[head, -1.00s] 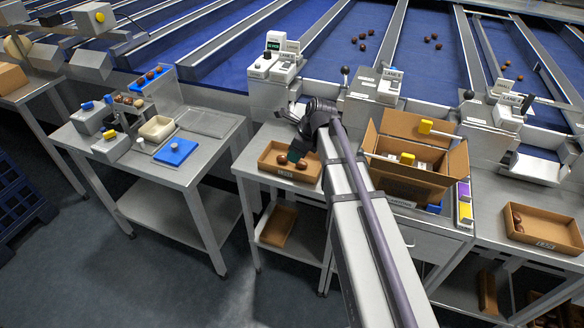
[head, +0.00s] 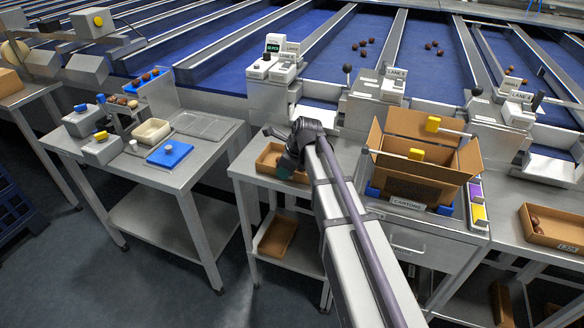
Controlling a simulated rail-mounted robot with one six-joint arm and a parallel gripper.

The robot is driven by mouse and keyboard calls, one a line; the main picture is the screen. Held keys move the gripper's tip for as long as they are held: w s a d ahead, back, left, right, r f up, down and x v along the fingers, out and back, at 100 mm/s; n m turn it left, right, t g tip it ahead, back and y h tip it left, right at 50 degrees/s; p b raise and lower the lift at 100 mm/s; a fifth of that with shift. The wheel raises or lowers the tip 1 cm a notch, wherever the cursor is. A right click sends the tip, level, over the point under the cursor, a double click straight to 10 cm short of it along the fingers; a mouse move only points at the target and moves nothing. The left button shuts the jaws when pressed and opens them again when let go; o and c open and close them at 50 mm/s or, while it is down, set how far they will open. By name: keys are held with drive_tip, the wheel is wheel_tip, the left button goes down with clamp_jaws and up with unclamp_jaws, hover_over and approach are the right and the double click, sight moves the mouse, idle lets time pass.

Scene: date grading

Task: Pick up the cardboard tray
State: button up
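A brown cardboard tray (head: 268,156) sits on the grey bench in the middle, below the lane controls. My gripper (head: 290,168), dark and seen from behind, is over the right part of this tray. The wrist and arm hide much of the tray's inside and its right side. I cannot tell whether the fingers touch it or whether they are open. A second cardboard tray (head: 278,237) lies on the shelf below. A third cardboard tray (head: 555,238), with brown dates in it, stands on the bench at the far right.
An open carton box (head: 415,187) labelled CARTONS stands right of my arm. Sorting lanes (head: 360,70) run behind. Open floor lies at the lower left.

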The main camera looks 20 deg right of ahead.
clamp_jaws()
idle(0.3)
wheel_tip(320, 180, up, 10)
drive_tip(key=p, duration=1)
